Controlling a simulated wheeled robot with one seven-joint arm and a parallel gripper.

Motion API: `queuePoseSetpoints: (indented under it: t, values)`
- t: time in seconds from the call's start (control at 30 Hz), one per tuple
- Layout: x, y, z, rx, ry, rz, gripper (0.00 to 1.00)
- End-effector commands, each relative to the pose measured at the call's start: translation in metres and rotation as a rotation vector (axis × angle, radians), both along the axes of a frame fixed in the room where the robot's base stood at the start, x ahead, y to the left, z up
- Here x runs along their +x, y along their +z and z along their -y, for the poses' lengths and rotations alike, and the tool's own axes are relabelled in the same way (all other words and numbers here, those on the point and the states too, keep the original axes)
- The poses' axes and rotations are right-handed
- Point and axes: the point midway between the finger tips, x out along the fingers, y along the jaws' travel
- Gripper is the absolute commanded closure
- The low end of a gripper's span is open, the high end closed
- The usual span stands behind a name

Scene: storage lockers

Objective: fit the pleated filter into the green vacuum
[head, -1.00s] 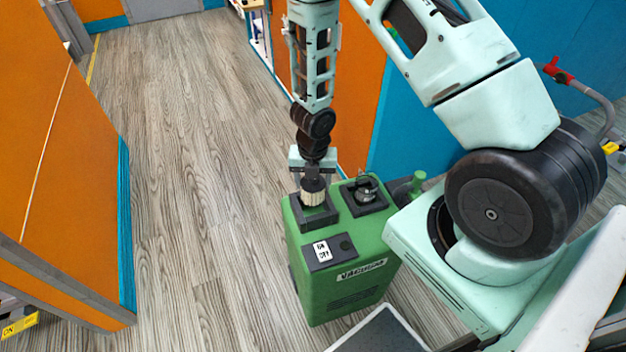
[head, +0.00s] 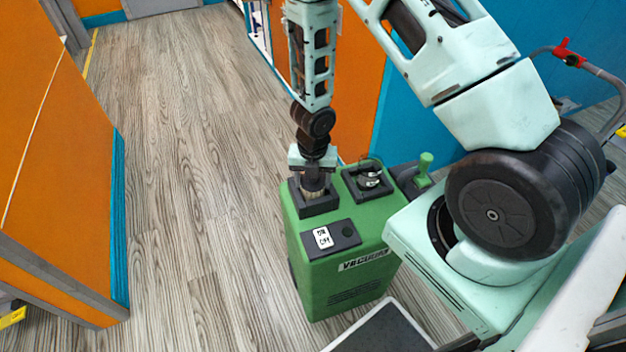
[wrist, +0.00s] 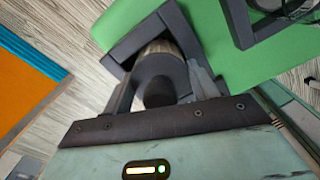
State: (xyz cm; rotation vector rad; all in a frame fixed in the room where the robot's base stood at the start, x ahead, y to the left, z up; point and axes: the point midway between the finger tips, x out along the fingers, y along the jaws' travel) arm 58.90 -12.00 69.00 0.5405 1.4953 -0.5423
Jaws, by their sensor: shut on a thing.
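The green vacuum (head: 345,285) stands upright on the floor, its label facing the camera. On its top left is a black square socket (head: 320,208). The pale pleated filter (head: 314,188) is partly inside this socket, and only its upper part shows. My gripper (head: 314,178) points down above the socket, shut on the filter's upper end. In the wrist view the filter (wrist: 160,48) sits between the two fingers, with the socket frame (wrist: 143,34) around its far side. Its lower end is hidden, so I cannot tell whether it touches the bottom.
A second black square mount with a metal fitting (head: 369,178) is right of the socket. A switch panel (head: 331,239) lies in front. An orange locker wall (head: 60,180) stands at left, with free wooden floor (head: 190,170) between. A red-handled cart (head: 568,52) is at right.

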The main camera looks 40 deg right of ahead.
Motion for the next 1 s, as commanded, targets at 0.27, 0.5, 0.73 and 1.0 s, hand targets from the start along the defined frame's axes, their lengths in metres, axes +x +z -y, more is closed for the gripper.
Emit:
queuePoseSetpoints:
  t: [0.27, 0.5, 0.73, 1.0]
  values:
    - [-0.0020, -0.0119, -0.0005, 0.002, 0.000, -0.009, 0.65]
    - [-0.0016, -0.0134, -0.0004, 0.002, -0.001, -0.007, 0.16]
    - [-0.0028, -0.0143, 0.0024, -0.002, -0.001, -0.010, 0.16]
    - [-0.0033, -0.0142, 0.0046, -0.007, -0.002, -0.011, 0.16]
